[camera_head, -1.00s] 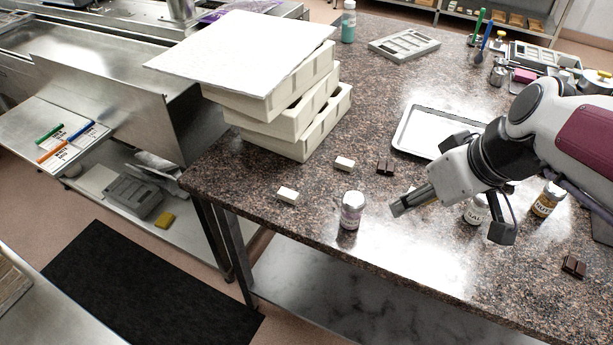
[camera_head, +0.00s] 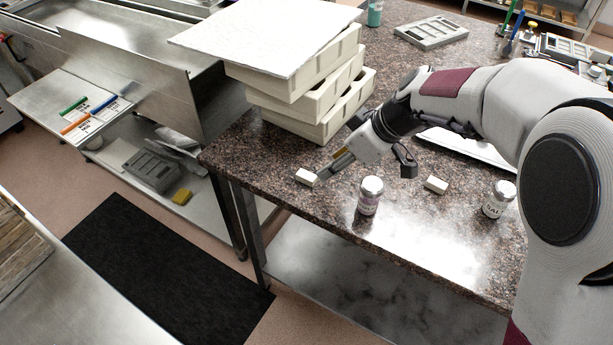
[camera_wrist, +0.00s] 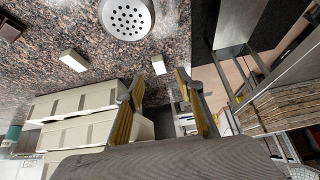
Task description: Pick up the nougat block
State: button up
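Small white blocks that look like nougat lie on the speckled stone counter. One white block (camera_head: 307,177) is near the counter's front left edge, right by my fingertips. My gripper (camera_head: 333,168) is low over the counter, and its fingers (camera_wrist: 161,86) stand apart with nothing between them. In the wrist view this block (camera_wrist: 159,64) lies just beyond the gap between the fingertips. A second white block (camera_wrist: 73,60) lies to its left there; my gripper hides it in the head view. A third white block (camera_head: 436,185) lies right of a jar.
A silver-lidded jar (camera_head: 370,195) stands close to the right of my gripper; its perforated lid (camera_wrist: 126,18) shows in the wrist view. Stacked cream moulds (camera_head: 315,109) stand just behind. Another jar (camera_head: 498,199) is farther right. A dark chocolate piece (camera_wrist: 10,27) lies at upper left.

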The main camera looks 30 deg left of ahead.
aim_at(307, 175)
jog(key=shift+a+f+n, duration=0.3)
jog(key=shift+a+f, duration=0.45)
jog(key=shift+a, duration=0.25)
jog(key=shift+x, duration=1.25)
jog(key=shift+a, duration=0.1)
jog(key=shift+w+x, duration=0.15)
jog(key=shift+x, duration=0.7)
jog(key=shift+w+x, duration=0.15)
jog(key=shift+x, duration=1.6)
jog(key=shift+a+r, duration=0.1)
jog(key=shift+a, duration=0.05)
